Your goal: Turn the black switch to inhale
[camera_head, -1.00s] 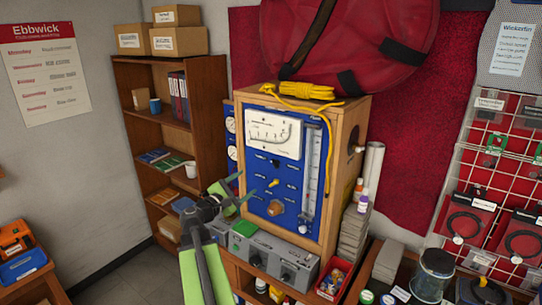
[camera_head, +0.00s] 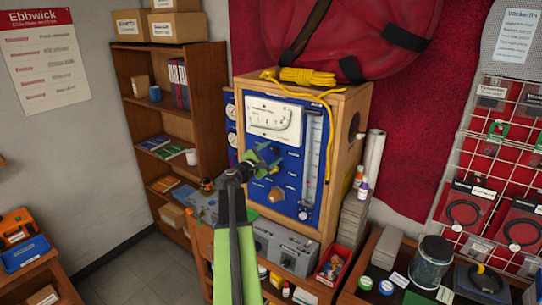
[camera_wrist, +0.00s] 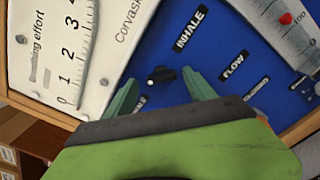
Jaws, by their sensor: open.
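The small black switch (camera_wrist: 161,75) sits on the blue panel (camera_wrist: 225,15) in the wrist view. A pale mark shows on its lower left end. The INHALE label (camera_wrist: 190,30) is above and right of it; a partly hidden label ending in "ALE" (camera_wrist: 139,104) is below and left. My gripper (camera_wrist: 160,82) is open, with one green finger on either side of the switch; I cannot tell whether they touch it. In the head view my gripper (camera_head: 262,157) is in front of the panel's middle and covers the switch.
A dial gauge (camera_head: 275,118) is above my gripper and a clear tube (camera_head: 312,160) to its right. A brown knob (camera_head: 274,195) is below. The FLOW label (camera_wrist: 232,65) is right of the switch. Grey boxes (camera_head: 287,245) stand below the panel.

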